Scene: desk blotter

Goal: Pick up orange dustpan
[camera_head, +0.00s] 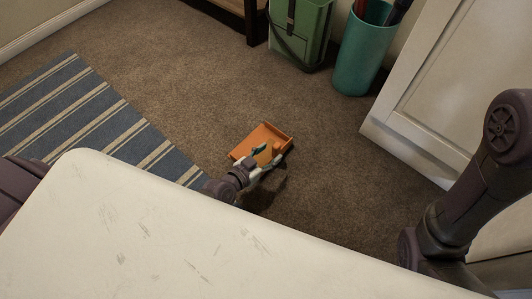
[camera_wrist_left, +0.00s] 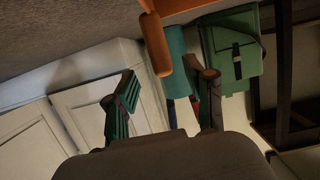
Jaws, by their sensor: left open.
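An orange dustpan (camera_head: 258,137) lies on the brown carpet in the head view. Its orange body (camera_wrist_left: 188,9) also shows at the top of the left wrist view, with the handle hanging down in that picture. My left gripper (camera_head: 268,160) is open at the dustpan's near side and hides part of it. In the left wrist view, the handle's end appears between the spread green-padded fingers of the left gripper (camera_wrist_left: 166,85); I cannot tell whether they touch it. My right arm shows at the right of the head view, but its gripper is out of view.
A white surface (camera_head: 130,230) fills the foreground. A blue striped rug (camera_head: 85,112) lies at left. Open carpet surrounds the dustpan's far side.

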